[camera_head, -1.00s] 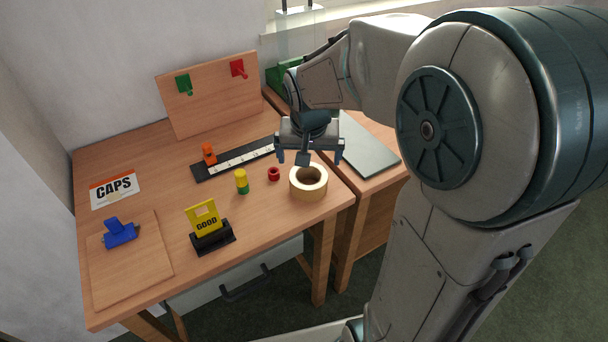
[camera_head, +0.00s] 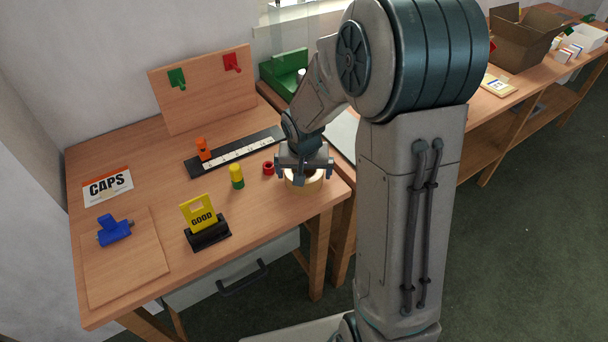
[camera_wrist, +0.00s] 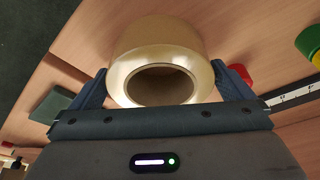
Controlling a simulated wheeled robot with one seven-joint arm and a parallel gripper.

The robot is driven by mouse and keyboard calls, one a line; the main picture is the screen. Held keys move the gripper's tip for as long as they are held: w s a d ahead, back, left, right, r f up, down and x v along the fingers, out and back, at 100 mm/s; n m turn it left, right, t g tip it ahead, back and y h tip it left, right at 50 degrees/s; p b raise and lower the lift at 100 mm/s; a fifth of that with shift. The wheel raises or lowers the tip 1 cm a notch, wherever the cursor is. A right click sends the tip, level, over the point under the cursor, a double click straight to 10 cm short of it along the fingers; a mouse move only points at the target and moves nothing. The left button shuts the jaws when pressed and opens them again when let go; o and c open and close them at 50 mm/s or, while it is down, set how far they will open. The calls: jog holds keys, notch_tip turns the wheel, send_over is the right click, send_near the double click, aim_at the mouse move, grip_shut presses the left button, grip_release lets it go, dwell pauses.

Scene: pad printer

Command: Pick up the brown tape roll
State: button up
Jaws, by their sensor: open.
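The brown tape roll (camera_head: 304,184) stands near the right front edge of the wooden table, largely hidden by my gripper in the head view. In the wrist view the tape roll (camera_wrist: 160,62) is a tan ring with an open centre, seen between my two fingers. My gripper (camera_head: 303,176) is over the roll, pointing down, with its fingers apart. In the wrist view my gripper (camera_wrist: 165,90) has one finger on each side of the roll; whether they touch it is unclear.
Near the roll are a red ring (camera_head: 268,168) and a yellow-green cylinder (camera_head: 236,176). A black strip with a white scale (camera_head: 225,155) lies behind them. The table's front right is clear.

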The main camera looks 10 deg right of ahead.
jog(key=shift+f, duration=0.25)
jog(key=c, duration=0.8)
jog(key=shift+w+r, duration=0.1)
jog(key=shift+r, duration=0.05)
